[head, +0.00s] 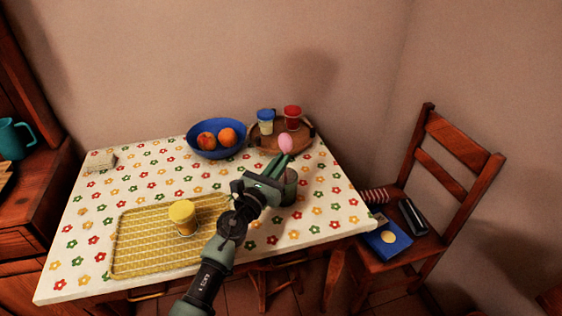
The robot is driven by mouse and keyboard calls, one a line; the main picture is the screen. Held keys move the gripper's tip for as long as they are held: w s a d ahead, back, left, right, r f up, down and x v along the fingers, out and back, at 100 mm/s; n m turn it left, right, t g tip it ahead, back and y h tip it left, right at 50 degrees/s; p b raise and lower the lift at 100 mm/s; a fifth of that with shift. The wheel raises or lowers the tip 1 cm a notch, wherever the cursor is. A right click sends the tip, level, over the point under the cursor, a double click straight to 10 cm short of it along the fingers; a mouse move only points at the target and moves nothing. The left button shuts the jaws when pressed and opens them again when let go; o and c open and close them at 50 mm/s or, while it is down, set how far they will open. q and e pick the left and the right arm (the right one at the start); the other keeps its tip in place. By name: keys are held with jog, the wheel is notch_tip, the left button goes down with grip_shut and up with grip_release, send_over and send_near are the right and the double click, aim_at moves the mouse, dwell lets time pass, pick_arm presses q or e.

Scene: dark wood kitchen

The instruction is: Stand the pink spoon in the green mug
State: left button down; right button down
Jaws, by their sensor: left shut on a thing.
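My left gripper (279,166) is over the right part of the table, shut on the pink spoon (286,142). The spoon's pink bowl points up beyond the fingertips; its handle is hidden by the gripper. A dark grey-green mug (290,188) stands upright on the table just right of and below the fingers, partly covered by my gripper. I cannot tell whether the handle's lower end is inside it or behind it. My right gripper is out of view.
A yellow tray (130,248) holds a yellow cup (183,214). Behind are a blue fruit bowl (199,133) and a round wooden tray (270,147) with a blue-topped jar (265,121) and a red one (292,117). A teal mug (14,139) stands on the left cabinet. A chair (455,150) is right.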

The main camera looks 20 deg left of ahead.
pick_arm(q)
jog(key=shift+f, duration=0.35)
jog(key=c, duration=1.5)
grip_release()
jog(key=v, duration=0.7)
jog(key=shift+s, duration=0.4)
jog(key=shift+a, duration=0.1)
